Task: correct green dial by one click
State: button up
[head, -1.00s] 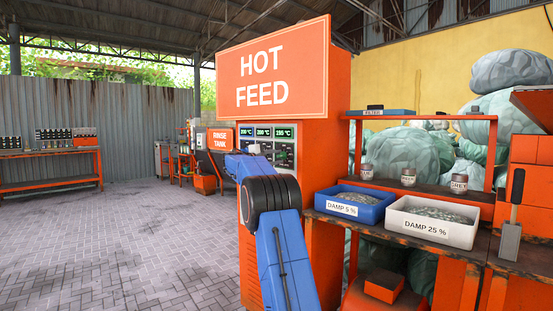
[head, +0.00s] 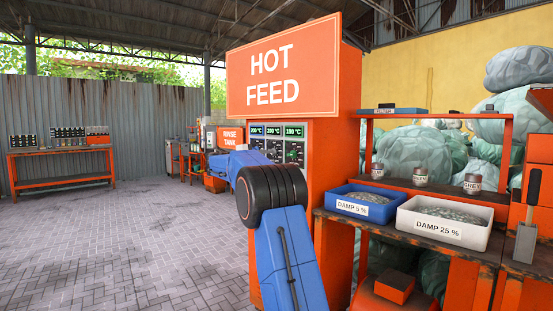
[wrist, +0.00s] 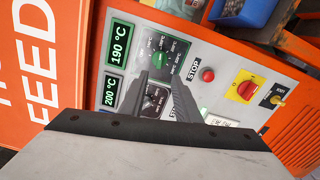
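The green dial (wrist: 160,62) sits on the light control panel in the wrist view, beside a green display (wrist: 121,42) that reads 190 °C. My gripper (wrist: 161,76) is open, with its two dark fingers reaching toward the green dial. The tips are close to the dial's near edge; I cannot tell whether they touch it. A black dial (wrist: 154,100) shows between the fingers, beside a display (wrist: 110,91) reading 200 °C. In the head view the panel is on the orange HOT FEED machine (head: 333,190), and my arm hides my gripper there.
A red STOP button (wrist: 207,75) and a red knob on a yellow plate (wrist: 245,90) are right of the dials in the wrist view. The blue DAMP 5 % bin (head: 345,207) and white DAMP 25 % bin (head: 420,232) stand on a shelf right of the machine.

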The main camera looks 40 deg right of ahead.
jog(key=shift+s+a, duration=0.15)
jog(key=shift+a, duration=2.55)
jog(key=s+a+f+m+t+y, duration=0.1)
jog(key=s+a+f+y, duration=0.5)
jog(key=s+a+f, duration=0.5)
jog(key=s+a+f+m+t+y, duration=0.1)
jog(key=s+a+f+y, duration=0.5)
jog(key=s, duration=1.9)
jog(key=s+a+f+t+y, duration=0.1)
jog(key=s+a+f+y, duration=0.5)
jog(key=s+a+f, duration=1)
jog(key=s+a, duration=0.1)
jog(key=a, duration=0.4)
jog(key=shift+s+a+f+m+t, duration=0.15)
jog(key=shift+s+a+m+t, duration=0.15)
jog(key=shift+s+m, duration=0.1)
